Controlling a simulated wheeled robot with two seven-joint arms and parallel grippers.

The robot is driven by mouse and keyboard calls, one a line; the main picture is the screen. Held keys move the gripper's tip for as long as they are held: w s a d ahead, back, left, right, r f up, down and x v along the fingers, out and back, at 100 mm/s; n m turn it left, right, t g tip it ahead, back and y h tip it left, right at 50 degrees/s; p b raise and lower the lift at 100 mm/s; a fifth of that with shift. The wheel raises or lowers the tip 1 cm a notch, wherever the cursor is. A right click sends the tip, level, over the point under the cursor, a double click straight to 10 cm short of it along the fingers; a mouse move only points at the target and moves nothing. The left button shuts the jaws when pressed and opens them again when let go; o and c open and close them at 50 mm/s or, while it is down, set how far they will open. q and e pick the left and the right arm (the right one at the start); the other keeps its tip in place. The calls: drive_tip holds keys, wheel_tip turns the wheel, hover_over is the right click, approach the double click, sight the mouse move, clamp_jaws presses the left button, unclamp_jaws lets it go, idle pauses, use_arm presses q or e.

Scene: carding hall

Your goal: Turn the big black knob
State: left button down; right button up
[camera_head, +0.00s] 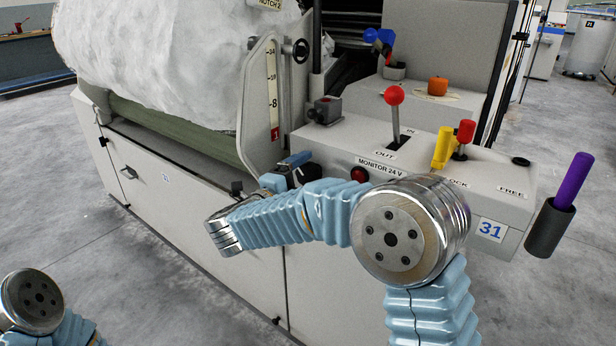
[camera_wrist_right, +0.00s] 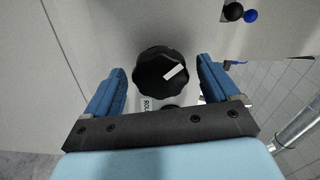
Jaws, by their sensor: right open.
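The big black knob (camera_wrist_right: 161,72) shows in the right wrist view as a lobed round knob with a white pointer mark slanting to the upper right. It is on a pale machine panel, with a partly hidden label below it. My right gripper (camera_wrist_right: 161,76) is open, with one blue finger on each side of the knob and a visible gap at both sides. In the head view my right gripper (camera_head: 287,172) is at the machine's front, and the knob is largely hidden there by the gripper and arm. My left gripper is out of view; only part of that arm shows.
Above my right arm, the control box (camera_head: 350,135) carries a red-ball lever (camera_head: 394,95), a yellow handle (camera_head: 443,147), a red knob (camera_head: 465,131) and a red lamp (camera_head: 360,175). A purple handle (camera_head: 572,180) stands in a dark holder at right. A white roll (camera_head: 165,60) lies behind.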

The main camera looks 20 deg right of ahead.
drive_tip(key=b+v, duration=0.1)
drive_tip(key=v, duration=1.1)
drive_tip(key=shift+a, duration=0.15)
drive_tip(key=shift+s, duration=0.15)
drive_tip(key=w+d+m+p, duration=0.1)
drive_tip(key=w+d+m, duration=0.2)
drive_tip(key=w+d+m+p, duration=0.1)
drive_tip(key=w+d+m, duration=0.2)
drive_tip(key=d, duration=0.1)
drive_tip(key=w+d+m+p, duration=0.1)
drive_tip(key=w+d+m, duration=0.2)
drive_tip(key=d, duration=0.1)
drive_tip(key=shift+r, duration=0.15)
idle(0.4)
